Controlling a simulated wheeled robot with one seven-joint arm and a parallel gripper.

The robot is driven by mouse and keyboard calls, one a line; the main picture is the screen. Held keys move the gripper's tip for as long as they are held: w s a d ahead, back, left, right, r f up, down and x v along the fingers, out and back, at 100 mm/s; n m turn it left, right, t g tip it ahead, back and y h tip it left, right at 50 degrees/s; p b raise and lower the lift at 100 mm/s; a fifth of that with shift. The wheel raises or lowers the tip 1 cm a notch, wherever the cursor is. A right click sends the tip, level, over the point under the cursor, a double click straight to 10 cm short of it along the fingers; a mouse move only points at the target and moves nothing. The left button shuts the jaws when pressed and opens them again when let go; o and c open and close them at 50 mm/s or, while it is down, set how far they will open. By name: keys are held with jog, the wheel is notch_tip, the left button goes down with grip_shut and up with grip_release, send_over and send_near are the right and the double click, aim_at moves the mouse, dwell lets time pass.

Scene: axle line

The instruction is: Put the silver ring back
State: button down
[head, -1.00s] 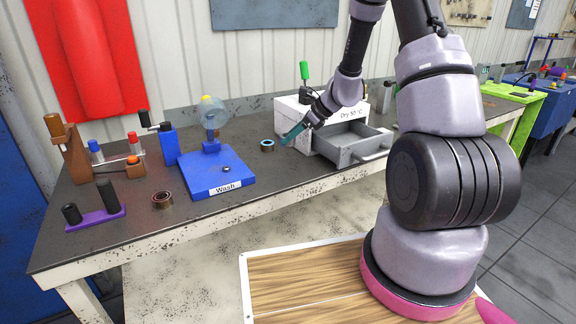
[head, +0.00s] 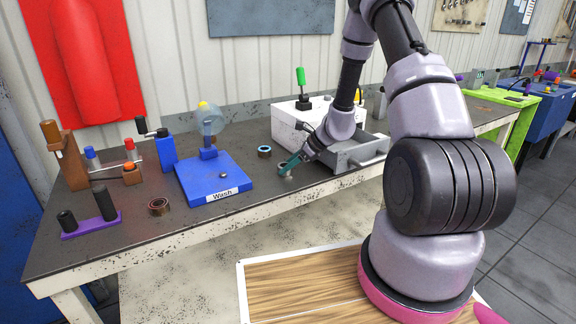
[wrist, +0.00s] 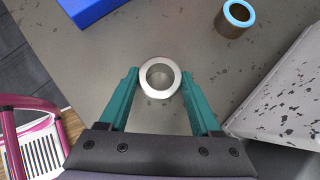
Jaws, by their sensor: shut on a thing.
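The silver ring (wrist: 160,77) sits between the two teal fingertips of my gripper (wrist: 160,74) in the wrist view, which is shut on it. In the head view my gripper (head: 287,166) is low over the bench, left of the open grey drawer (head: 352,158). The ring is small and partly hidden there. I cannot tell if it touches the bench top. A brown ring with a blue rim (wrist: 239,13) stands on the bench beyond my gripper; it also shows in the head view (head: 264,152).
A blue board marked "Wash" (head: 200,187) lies to the left. The white drying box (head: 290,125) stands behind the drawer. A copper-coloured ring (head: 159,206) and a purple base with two black posts (head: 90,226) are further left.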

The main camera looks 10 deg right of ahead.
jog(key=shift+c, duration=0.4)
grip_release()
jog(key=shift+d+r, duration=0.1)
jog(key=shift+r, duration=0.1)
jog(key=v, duration=1.1)
jog(key=s+a+r+n+h, duration=0.15)
jog(key=s+r+n, duration=0.35)
jog(key=r, duration=0.5)
jog(key=s+a+r+n, duration=0.3)
jog(key=s+r+n, duration=0.15)
jog(key=r, duration=0.45)
jog(key=s+d+r+n+t+h, duration=0.1)
jog(key=s+r+n+h, duration=0.1)
jog(key=s+r+n, duration=0.3)
jog(key=s+d+r+n+t+h, duration=0.1)
jog(key=s+r+n, duration=0.4)
jog(key=s, duration=0.7)
notch_tip(320, 180, up, 2)
jog(key=shift+s+r+t+h, duration=0.1)
jog(key=shift+s+t+h, duration=0.05)
jog(key=shift+t+h, duration=0.55)
